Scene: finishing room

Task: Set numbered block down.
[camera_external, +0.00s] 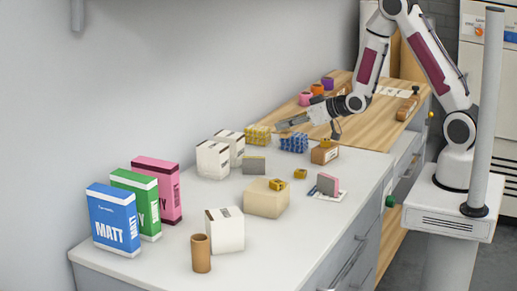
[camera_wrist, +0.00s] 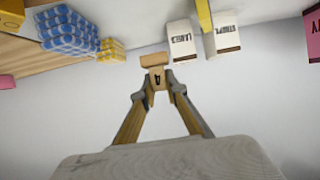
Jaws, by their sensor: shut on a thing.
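The numbered block (camera_wrist: 157,79) is a small tan wooden piece with a dark mark, seemingly a 4, on its face. In the wrist view it sits between the fingertips of my gripper (camera_wrist: 160,91), which is shut on it. A second tan surface shows just beyond it; I cannot tell whether it is part of the block. In the external view my gripper (camera_external: 291,123) reaches left above the counter, close to the blue and yellow patterned packs. The block is too small to make out clearly there.
A blue patterned pack (camera_external: 294,142) and a yellow one (camera_external: 257,134) stand near my gripper. White boxes (camera_external: 213,159), a cream block (camera_external: 266,199) and tall coloured boxes (camera_external: 115,219) stand farther left. A wooden board (camera_external: 366,118) lies behind.

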